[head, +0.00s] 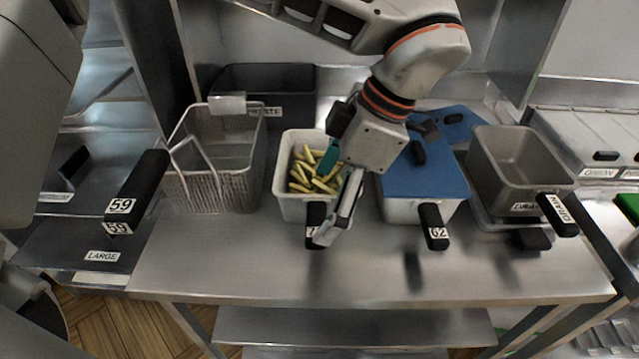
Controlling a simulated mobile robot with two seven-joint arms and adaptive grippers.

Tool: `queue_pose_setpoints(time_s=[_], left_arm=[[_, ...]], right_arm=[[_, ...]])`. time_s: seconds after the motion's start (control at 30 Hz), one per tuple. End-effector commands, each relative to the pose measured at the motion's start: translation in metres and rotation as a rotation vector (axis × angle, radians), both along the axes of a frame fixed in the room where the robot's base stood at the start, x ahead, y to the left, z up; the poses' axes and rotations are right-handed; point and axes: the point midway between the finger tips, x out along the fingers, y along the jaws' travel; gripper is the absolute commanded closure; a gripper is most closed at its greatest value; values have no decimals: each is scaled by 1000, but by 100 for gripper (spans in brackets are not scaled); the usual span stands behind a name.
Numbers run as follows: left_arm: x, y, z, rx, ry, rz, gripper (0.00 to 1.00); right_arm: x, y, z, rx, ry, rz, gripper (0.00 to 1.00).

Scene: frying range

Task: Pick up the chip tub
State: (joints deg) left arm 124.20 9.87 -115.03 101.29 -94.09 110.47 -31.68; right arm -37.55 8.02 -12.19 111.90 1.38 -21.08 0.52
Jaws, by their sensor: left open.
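The chip tub (283,183) is a pale, square-topped tub filled with yellow chips (303,172). It stands upright on the steel counter, with a black handle (315,212) at its front. My left gripper (327,202) is open over the tub's front right part. One finger, with a green pad, is over the chips; the other, pale finger reaches down beside the handle and partly covers it and its label. I cannot tell whether either finger touches the tub. My right gripper is not in view.
A wire fry basket (222,175) with black handle marked 59 stands left of the tub. A blue-lidded tub (425,178) with handle 62 stands close on the right. A grey drain pan (520,175) is further right. A dark bin is behind. The front counter (230,255) is clear.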

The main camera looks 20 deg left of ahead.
Motion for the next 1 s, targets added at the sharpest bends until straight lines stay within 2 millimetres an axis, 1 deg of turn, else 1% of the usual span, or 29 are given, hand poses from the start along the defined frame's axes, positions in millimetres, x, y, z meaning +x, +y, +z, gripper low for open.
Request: queue_pose_setpoints(time_s=[0.17, 0.3, 0.4, 0.5, 0.67, 0.77, 0.8, 0.87, 0.9, 0.93, 1.0], left_arm=[[0, 3, -15, -1, 3, -2, 7], [0, 8, -35, -1, 4, 0, 7], [-2, 13, -47, -1, 3, -2, 7], [-2, 15, -51, -2, 0, -1, 7], [-2, 15, -51, -2, 0, -1, 7], [-2, 15, -51, -2, 0, -1, 31], [-2, 15, -51, -2, 0, -1, 41], [-2, 15, -51, -2, 0, -1, 56], [-2, 15, -51, -2, 0, -1, 67], [-2, 15, -51, -2, 0, -1, 75], [-1, 15, -50, -2, -1, 0, 75]], right_arm=[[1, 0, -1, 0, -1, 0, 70], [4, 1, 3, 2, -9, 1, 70], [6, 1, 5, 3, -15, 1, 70], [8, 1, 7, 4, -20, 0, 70], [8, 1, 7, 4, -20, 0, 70], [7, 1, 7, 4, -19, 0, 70], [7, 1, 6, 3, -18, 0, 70], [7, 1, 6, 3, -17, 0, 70], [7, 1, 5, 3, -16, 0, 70], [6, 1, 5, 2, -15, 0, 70], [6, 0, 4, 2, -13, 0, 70]])
